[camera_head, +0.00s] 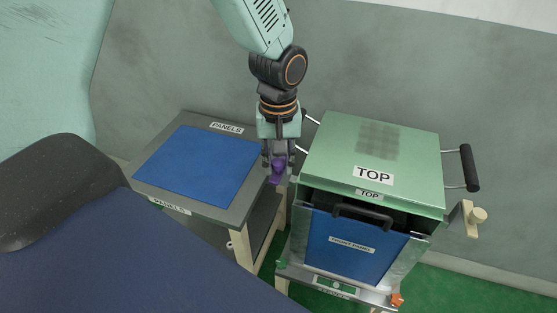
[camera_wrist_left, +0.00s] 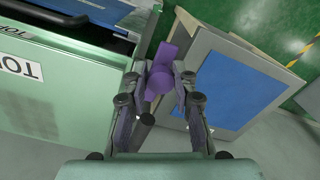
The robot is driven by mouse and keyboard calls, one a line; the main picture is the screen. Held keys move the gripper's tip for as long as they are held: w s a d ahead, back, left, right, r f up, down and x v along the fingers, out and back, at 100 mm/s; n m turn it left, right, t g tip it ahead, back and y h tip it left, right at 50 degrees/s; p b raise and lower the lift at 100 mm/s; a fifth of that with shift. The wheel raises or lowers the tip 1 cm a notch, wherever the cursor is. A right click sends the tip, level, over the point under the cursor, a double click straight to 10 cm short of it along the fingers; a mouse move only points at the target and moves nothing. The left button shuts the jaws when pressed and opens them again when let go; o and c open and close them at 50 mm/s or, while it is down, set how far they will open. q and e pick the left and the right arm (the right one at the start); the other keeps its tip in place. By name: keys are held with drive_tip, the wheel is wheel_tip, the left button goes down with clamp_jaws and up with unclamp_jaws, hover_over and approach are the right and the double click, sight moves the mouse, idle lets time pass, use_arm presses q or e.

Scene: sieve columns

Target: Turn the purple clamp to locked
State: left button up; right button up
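The purple clamp (camera_head: 277,171) is on the left side of the green-topped box, facing the panel table. It also shows in the left wrist view (camera_wrist_left: 162,76), between the two fingers. My left gripper (camera_head: 278,158) points down at the clamp, with one finger on each side of it. In the left wrist view its fingers (camera_wrist_left: 162,85) are spread around the clamp; whether they touch it is hard to see. The fingers partly hide the clamp and its mount. I cannot read a locked mark. My right gripper is not in view.
The box has a green lid (camera_head: 380,150) marked TOP, a black side handle (camera_head: 468,167) and a blue front panel (camera_head: 350,245). A low table with a blue panel (camera_head: 200,165) stands left of it, with a narrow gap between.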

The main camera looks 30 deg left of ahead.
use_arm(q)
drive_tip(key=shift+a, duration=0.1)
clamp_jaws()
